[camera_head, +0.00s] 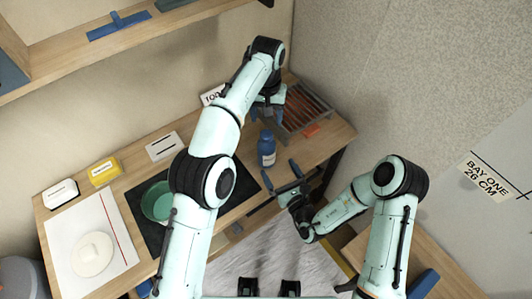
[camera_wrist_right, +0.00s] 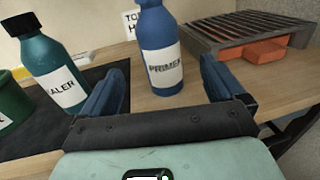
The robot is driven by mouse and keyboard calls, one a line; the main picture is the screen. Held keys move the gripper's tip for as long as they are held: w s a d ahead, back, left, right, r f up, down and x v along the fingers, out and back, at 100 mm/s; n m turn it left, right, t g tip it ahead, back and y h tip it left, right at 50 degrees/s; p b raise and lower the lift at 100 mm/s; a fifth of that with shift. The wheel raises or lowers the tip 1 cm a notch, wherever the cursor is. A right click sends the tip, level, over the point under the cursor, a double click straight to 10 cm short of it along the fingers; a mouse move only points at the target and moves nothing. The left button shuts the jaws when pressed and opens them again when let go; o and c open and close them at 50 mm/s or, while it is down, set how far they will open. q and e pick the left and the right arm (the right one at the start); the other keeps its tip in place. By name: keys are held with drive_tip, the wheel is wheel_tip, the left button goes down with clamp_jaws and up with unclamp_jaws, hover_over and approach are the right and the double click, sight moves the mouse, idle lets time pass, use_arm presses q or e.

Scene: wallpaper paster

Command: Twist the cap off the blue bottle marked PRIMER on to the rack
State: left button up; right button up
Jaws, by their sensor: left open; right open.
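The blue bottle marked PRIMER (camera_head: 266,152) stands upright on the wooden bench; it also shows in the right wrist view (camera_wrist_right: 160,45), where its top is cut off. Whether its cap is on is too small to tell in the head view. My left gripper (camera_head: 267,110) is open, just behind the bottle's top in the picture and near the rack. My right gripper (camera_head: 281,172) is open in front of the bottle. In the wrist view its blue fingers (camera_wrist_right: 168,88) point towards the bottle, which stands beyond them, not gripped. The slatted metal rack (camera_head: 306,106) is at the back right.
A teal SEALER bottle (camera_wrist_right: 55,75) with a black cap stands left of the blue bottle. A green pot (camera_head: 157,202) sits on the dark mat (camera_head: 247,182). An orange block (camera_head: 311,131) lies by the rack. A shelf (camera_head: 120,45) overhangs the back left.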

sight(270, 156)
drive_tip(key=x, duration=0.9)
drive_tip(key=shift+w+a, duration=0.1)
drive_tip(key=shift+a, duration=0.05)
clamp_jaws()
use_arm(q)
drive_tip(key=m, duration=0.7)
drive_tip(key=shift+s+f, duration=0.1)
drive_tip(key=shift+f, duration=0.15)
drive_tip(key=m, duration=1.3)
drive_tip(key=shift+m, duration=0.3)
drive_tip(key=m, duration=0.6)
drive_tip(key=shift+r, duration=0.15)
drive_tip(key=shift+f, duration=3.95)
